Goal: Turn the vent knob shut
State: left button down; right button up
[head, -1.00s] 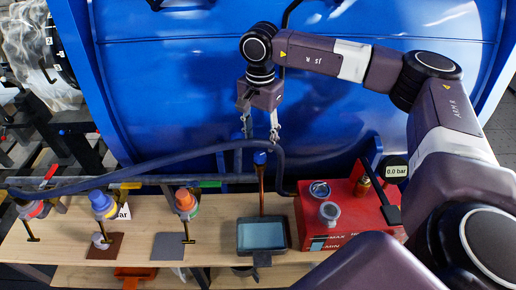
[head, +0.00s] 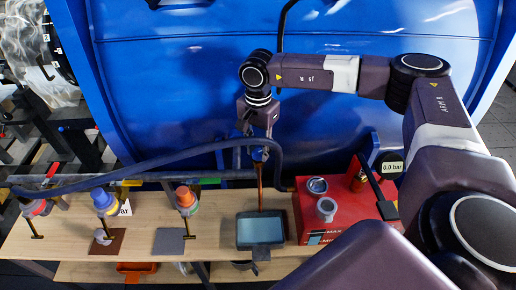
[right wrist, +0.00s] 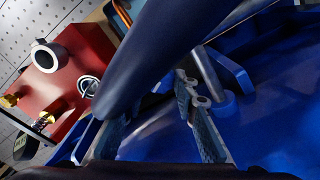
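A small blue knob (head: 260,154), which looks like the vent knob, sits at the top of a thin copper-coloured pipe (head: 260,185) in the head view. My right gripper (head: 257,144) points down at it, fingers apart, with its tips at about the knob's height. I cannot tell whether they touch it. In the right wrist view, the fingers (right wrist: 160,132) stand wide apart. A thick dark hose crosses in front of them there, and I cannot make out the knob. My left gripper is not in view.
The thick dark hose (head: 140,177) arches close to the gripper. A red box (head: 335,218) with a gauge (head: 390,166) stands to the right, and a tray (head: 260,231) below. Several coloured-cap fittings line the wooden bench (head: 70,222). A large blue drum (head: 170,80) rises behind.

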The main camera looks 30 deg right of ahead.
jog(key=shift+c, duration=1.4)
